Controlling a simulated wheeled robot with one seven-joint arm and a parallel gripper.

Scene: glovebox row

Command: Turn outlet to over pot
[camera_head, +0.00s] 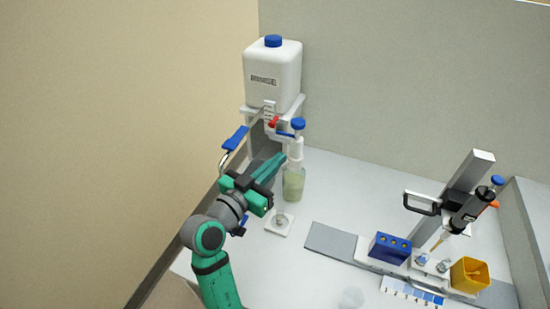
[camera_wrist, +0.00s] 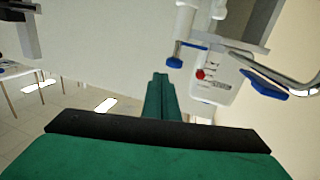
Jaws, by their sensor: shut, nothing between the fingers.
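The outlet appears to be a bent metal tube (camera_head: 222,160) with a blue paddle (camera_head: 235,138), left of the white stand. The tube (camera_wrist: 290,76) and paddle (camera_wrist: 262,85) also show at the right in the wrist view. I cannot tell surely which thing is the pot; a small metal piece (camera_head: 281,217) sits on a white square plate (camera_head: 279,229) below my gripper. My gripper (camera_head: 282,158) is shut and empty, its green fingers pointing up and right, just before the bottle and the stand. Its fingers (camera_wrist: 160,80) stay apart from the paddle in the wrist view.
A white canister (camera_head: 273,75) with a blue cap stands on the stand, above a red knob (camera_head: 273,121) and a blue-topped dispenser (camera_head: 298,125). A bottle (camera_head: 293,187) with greenish contents stands right of my gripper. A blue block (camera_head: 390,248) and yellow bin (camera_head: 469,275) stand at right.

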